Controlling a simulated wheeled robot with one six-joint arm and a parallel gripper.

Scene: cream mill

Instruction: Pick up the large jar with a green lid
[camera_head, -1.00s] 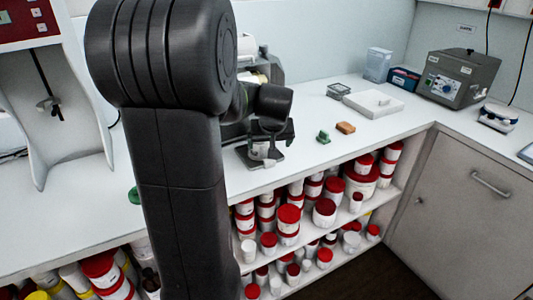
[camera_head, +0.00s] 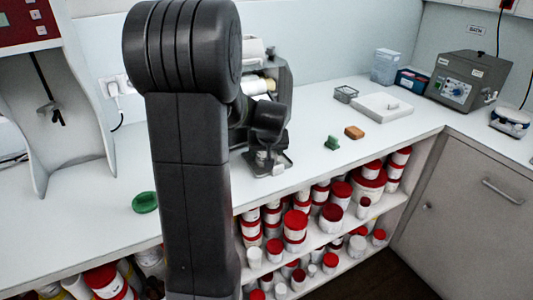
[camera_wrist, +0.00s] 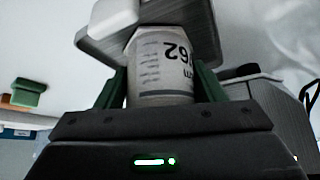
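In the wrist view, a pale jar (camera_wrist: 160,68) with a printed label, its text inverted, shows between the two greenish fingers of my gripper (camera_wrist: 160,92). The fingers flank the jar closely; I cannot tell whether they press on it. Its lower part in the picture is hidden by my gripper body, and no green lid shows on it. In the head view, my gripper (camera_head: 266,150) is low over a dark plate on the counter, mostly hidden by my arm. A flat green round thing (camera_head: 145,202) lies on the counter left of my arm; I cannot tell whether it is a lid.
The white counter (camera_head: 310,170) carries a green block (camera_head: 332,143), an orange-brown block (camera_head: 354,132), a white tray (camera_head: 372,107) and a grey device (camera_head: 468,80). Red-lidded jars (camera_head: 332,217) crowd the shelves below. A grey machine (camera_head: 265,75) stands behind my arm.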

